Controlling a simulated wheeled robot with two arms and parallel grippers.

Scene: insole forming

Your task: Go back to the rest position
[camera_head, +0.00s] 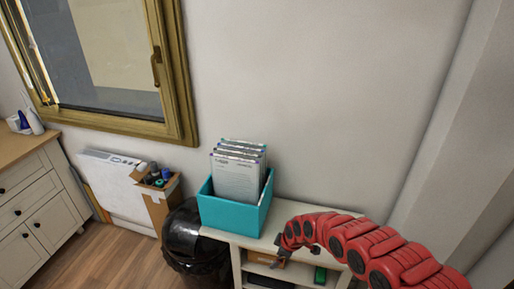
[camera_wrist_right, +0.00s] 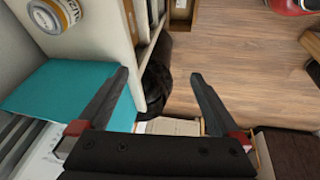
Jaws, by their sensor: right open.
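My right arm comes in from the right in the head view, bent over a white shelf unit. My right gripper (camera_head: 279,258) is small and points down near the front of the shelf unit. In the right wrist view my right gripper (camera_wrist_right: 157,76) has its two dark fingers wide apart with nothing between them. The teal box, partly hidden in that view, lies beside the left finger. My left gripper is not in the head view.
A teal box (camera_head: 234,217) with upright sheets (camera_head: 237,180) stands on the shelf unit (camera_head: 291,233), left of my right arm. A black bin (camera_head: 184,240) and a cardboard box (camera_head: 160,208) stand further left. A cabinet (camera_head: 34,205) is at the far left.

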